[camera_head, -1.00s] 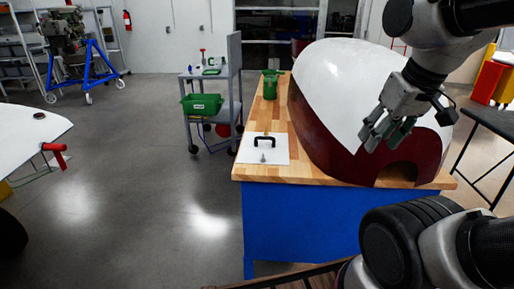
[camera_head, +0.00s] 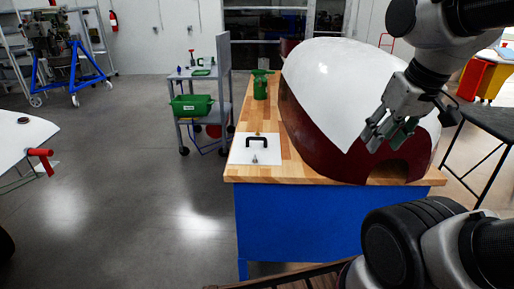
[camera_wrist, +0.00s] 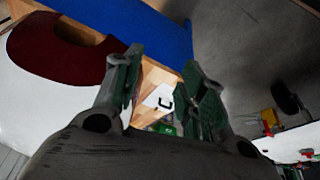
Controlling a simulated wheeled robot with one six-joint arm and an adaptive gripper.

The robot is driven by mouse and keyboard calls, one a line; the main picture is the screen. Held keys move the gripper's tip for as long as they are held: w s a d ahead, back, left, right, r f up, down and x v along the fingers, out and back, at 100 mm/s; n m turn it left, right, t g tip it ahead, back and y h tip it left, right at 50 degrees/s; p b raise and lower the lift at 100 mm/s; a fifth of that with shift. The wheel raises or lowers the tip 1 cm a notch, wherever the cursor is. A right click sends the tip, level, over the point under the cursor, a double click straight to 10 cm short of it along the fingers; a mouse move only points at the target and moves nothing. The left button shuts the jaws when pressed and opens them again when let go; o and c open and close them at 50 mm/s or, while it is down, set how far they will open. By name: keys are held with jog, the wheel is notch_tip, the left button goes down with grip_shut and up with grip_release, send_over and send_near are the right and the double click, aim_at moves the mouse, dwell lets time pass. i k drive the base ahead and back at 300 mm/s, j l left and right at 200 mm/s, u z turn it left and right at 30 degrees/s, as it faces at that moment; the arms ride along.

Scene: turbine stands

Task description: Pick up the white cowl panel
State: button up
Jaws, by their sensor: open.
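The white cowl panel (camera_head: 240,158) is a flat white plate with a black handle (camera_head: 257,142) and a small metal knob. It lies on the near left corner of the wooden tabletop. It also shows in the wrist view (camera_wrist: 150,102), beyond and between the fingers. My gripper (camera_head: 384,136) is open and empty. In the head view it appears to the right of the panel, in front of the big white and maroon cowl, clearly apart from the panel.
The big white and maroon cowl (camera_head: 330,95) fills the right of the blue workbench (camera_head: 300,225). A green container (camera_head: 261,86) stands behind the panel. A grey cart (camera_head: 224,100) with a green bin stands behind left. Open floor (camera_head: 130,180) lies to the left.

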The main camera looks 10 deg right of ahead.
aim_at(267, 147)
jog(key=i+j, duration=0.95)
